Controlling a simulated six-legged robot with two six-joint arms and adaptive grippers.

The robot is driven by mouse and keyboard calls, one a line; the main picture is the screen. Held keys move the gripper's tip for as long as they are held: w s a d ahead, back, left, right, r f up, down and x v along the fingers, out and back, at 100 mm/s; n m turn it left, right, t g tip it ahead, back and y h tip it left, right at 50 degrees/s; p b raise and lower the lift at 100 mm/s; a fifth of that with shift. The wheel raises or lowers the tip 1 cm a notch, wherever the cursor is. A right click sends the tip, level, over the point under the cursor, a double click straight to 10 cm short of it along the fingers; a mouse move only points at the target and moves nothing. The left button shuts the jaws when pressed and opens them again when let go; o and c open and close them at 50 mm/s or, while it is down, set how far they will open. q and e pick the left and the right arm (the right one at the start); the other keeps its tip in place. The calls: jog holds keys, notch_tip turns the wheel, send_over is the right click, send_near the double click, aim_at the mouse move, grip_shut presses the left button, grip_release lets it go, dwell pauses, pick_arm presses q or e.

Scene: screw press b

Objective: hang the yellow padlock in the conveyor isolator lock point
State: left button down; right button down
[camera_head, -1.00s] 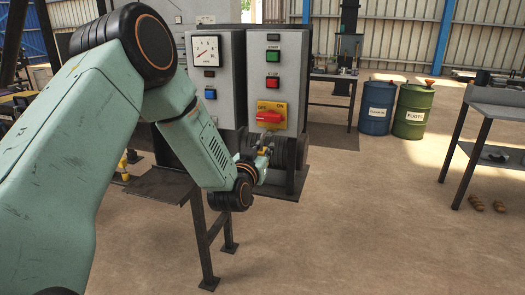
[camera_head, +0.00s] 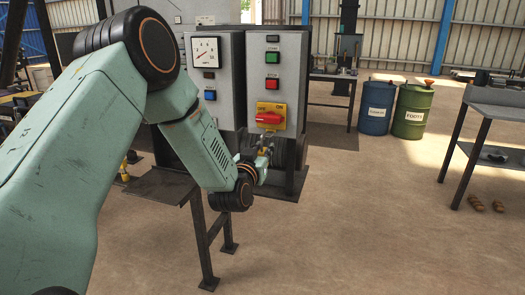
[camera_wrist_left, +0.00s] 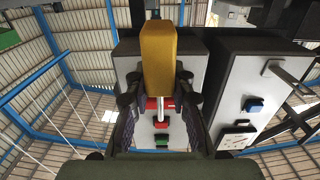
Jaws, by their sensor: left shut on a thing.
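The yellow padlock (camera_wrist_left: 158,60) stands large in the left wrist view, its body at the top and its pale shackle pointing down the picture. My left gripper (camera_wrist_left: 160,88) is shut on it, with dark fingers on both sides. In the head view my left gripper (camera_head: 265,152) is just below the isolator, small and partly hidden by its own wrist. The conveyor isolator (camera_head: 270,117) is a yellow plate with a red handle low on a grey panel. In the wrist view the padlock and its shackle cover much of it, and I cannot make out the lock point. My right gripper is not in view.
The grey panel (camera_head: 291,78) carries a green and a red button above the isolator. A second grey box (camera_head: 228,106) with a dial stands beside it on the left. A dark table (camera_head: 160,186) is below the arm. Blue and green drums (camera_head: 412,113) stand farther right; floor between is clear.

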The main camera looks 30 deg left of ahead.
pick_arm(q)
jog(key=shift+x, duration=1.2)
jog(key=shift+w, duration=0.1)
dwell(0.7)
jog(key=shift+w, duration=0.15)
jog(key=shift+w+a, duration=0.15)
jog(key=shift+w, duration=0.45)
jog(key=shift+b, duration=0.35)
jog(key=shift+f+b, duration=0.35)
jog(key=shift+f, duration=0.3)
